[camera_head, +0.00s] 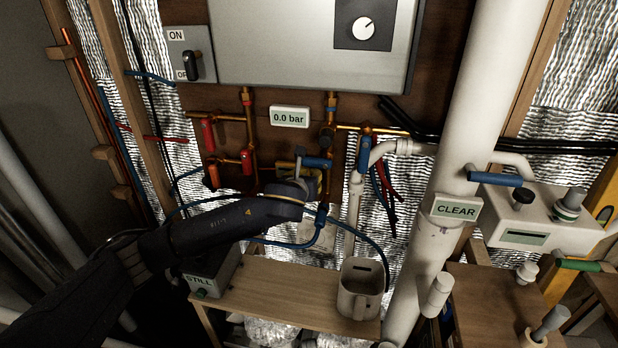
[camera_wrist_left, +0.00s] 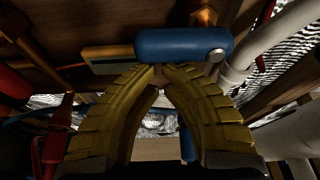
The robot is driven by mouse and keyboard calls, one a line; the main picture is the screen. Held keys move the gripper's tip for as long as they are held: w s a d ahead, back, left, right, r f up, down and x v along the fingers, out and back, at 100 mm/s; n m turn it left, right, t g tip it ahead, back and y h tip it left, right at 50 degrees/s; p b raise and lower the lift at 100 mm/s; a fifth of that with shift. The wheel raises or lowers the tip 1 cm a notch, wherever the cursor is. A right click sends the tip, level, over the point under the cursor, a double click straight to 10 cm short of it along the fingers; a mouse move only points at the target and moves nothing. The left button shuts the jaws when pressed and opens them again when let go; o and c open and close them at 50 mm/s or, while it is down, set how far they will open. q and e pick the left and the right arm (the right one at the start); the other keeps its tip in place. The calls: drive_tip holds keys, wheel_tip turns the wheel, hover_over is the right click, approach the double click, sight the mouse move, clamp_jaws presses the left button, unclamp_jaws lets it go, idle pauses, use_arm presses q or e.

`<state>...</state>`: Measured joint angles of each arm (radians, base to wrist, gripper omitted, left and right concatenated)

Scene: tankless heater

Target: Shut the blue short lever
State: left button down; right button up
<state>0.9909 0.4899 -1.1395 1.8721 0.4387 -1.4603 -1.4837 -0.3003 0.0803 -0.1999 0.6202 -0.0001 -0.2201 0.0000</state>
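A short blue lever (camera_head: 316,162) lies roughly horizontal on the copper pipework, below the heater box. It shows large in the left wrist view (camera_wrist_left: 185,43), with a round metal end at its right. My left gripper (camera_head: 301,176) is close below this lever in the head view. In the left wrist view its yellow ridged fingers (camera_wrist_left: 161,74) meet at the tips with nothing seen between them. The tips are just under the lever; I cannot tell whether they touch it. My right gripper is in neither view.
Another blue lever (camera_head: 365,138) hangs upright to the right, and red levers (camera_head: 247,162) sit to the left. A gauge label (camera_head: 289,117) reads 0.0 bar. A mug (camera_head: 359,289) stands on the wooden shelf (camera_head: 275,290). A thick white pipe (camera_head: 480,110) rises at the right.

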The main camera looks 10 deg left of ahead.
use_arm(q)
drive_tip(key=shift+w+a+r, duration=0.15)
drive_tip(key=shift+r, duration=0.2)
drive_tip(key=shift+f, duration=0.1)
